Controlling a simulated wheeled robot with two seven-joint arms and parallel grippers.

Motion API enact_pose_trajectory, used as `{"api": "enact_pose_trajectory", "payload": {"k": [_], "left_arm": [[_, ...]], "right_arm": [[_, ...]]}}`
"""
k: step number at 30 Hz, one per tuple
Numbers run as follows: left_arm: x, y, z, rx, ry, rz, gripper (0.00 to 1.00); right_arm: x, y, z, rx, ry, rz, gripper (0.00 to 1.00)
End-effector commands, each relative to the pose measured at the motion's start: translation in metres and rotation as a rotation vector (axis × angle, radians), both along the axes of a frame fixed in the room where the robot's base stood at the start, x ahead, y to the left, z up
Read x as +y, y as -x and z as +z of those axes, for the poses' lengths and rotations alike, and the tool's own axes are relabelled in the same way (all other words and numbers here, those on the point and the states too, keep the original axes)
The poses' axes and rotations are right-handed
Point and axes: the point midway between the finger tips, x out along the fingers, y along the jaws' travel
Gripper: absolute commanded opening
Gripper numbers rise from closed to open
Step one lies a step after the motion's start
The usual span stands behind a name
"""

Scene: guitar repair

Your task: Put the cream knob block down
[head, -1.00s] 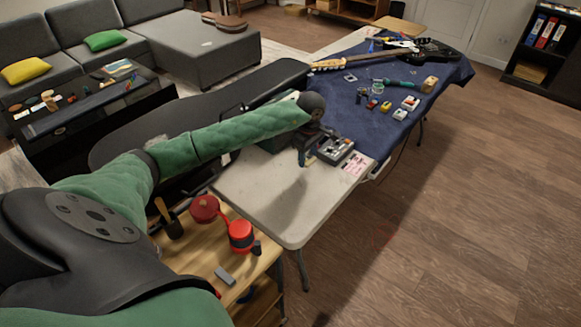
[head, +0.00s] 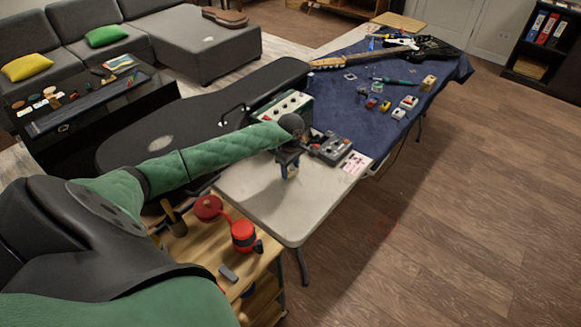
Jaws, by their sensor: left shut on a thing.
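My left gripper (head: 289,168) is over the pale table (head: 262,208), near its left edge and left of a grey device. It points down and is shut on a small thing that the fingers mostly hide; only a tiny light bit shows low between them. I take this to be the cream knob block, but its shape cannot be made out. I cannot tell whether it touches the table top. My right gripper is not in view.
A green amplifier-like box (head: 285,106) with knobs stands behind the gripper. A grey device (head: 329,147) and a pink-and-white card (head: 355,163) lie to its right. A blue cloth (head: 350,112) farther back holds a guitar and several small blocks. The near table top is bare.

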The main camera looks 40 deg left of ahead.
Motion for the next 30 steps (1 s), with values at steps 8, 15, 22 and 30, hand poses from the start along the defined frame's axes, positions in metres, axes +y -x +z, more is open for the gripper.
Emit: {"api": "enact_pose_trajectory", "payload": {"k": [8, 15, 22, 30], "left_arm": [[0.0002, -0.0001, -0.0065, 0.000, -0.001, -0.001, 0.26], [0.0003, -0.0001, -0.0078, 0.000, -0.001, -0.001, 0.26], [0.0002, 0.0000, -0.0081, 0.000, -0.001, 0.000, 0.68], [0.0001, 0.0000, -0.0081, 0.000, -0.001, 0.000, 0.70]], "right_arm": [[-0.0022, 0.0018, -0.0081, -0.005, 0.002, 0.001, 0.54], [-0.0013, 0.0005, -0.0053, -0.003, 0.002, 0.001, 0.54], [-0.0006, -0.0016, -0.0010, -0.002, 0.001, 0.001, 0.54], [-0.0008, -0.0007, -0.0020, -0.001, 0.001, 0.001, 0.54]]}}
